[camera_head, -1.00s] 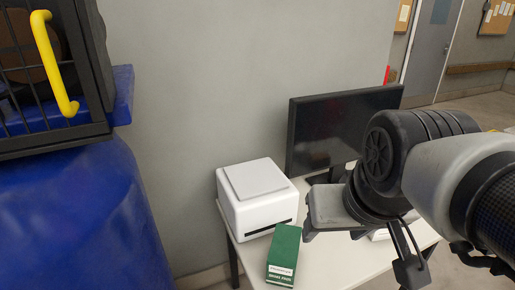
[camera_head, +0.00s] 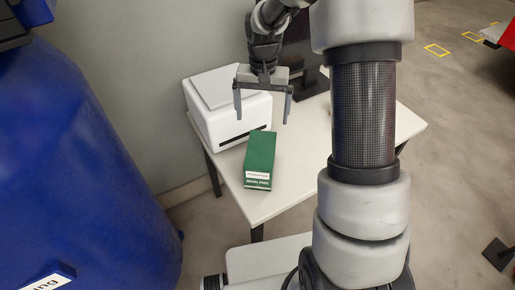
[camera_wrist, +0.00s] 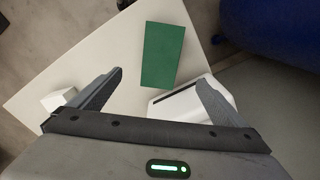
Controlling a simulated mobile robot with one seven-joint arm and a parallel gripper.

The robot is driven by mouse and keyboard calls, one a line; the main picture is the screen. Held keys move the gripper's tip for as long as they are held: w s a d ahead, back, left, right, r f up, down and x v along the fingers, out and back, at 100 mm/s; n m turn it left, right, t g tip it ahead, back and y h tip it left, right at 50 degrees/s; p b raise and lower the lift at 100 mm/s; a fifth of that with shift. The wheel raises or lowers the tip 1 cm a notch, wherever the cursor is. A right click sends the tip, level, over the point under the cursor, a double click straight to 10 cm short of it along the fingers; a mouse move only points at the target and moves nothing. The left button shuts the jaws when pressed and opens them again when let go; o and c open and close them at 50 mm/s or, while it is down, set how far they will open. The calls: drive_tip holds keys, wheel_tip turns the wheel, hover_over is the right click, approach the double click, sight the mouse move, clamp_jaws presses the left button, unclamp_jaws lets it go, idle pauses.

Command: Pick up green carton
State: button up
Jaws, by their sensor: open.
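The green carton (camera_head: 261,157) stands on the white table near its front left edge, with a white label on its lower front. My gripper (camera_head: 262,119) is open and empty, with its fingers pointing down. In the head view it shows above and behind the carton, in front of the white box-shaped device. In the wrist view the carton (camera_wrist: 162,54) lies ahead of the open fingers (camera_wrist: 160,80), between their lines and apart from both.
The white device (camera_head: 213,105) stands behind the carton, close to it. A dark monitor (camera_head: 297,52) stands at the back, partly hidden by my arm. The table (camera_head: 290,180) is bare right of the carton. A large blue drum (camera_head: 75,160) stands at the left.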

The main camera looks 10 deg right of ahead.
sight(261, 148)
wheel_tip(261, 148, down, 17)
drive_tip(key=shift+a+r+p, duration=0.1)
drive_tip(key=shift+r+p, duration=0.1)
drive_tip(key=shift+p, duration=0.2)
drive_tip(key=c, duration=2.1)
drive_tip(key=shift+w+r, duration=0.1)
drive_tip(key=shift+r, duration=0.05)
drive_tip(key=shift+c, duration=0.4)
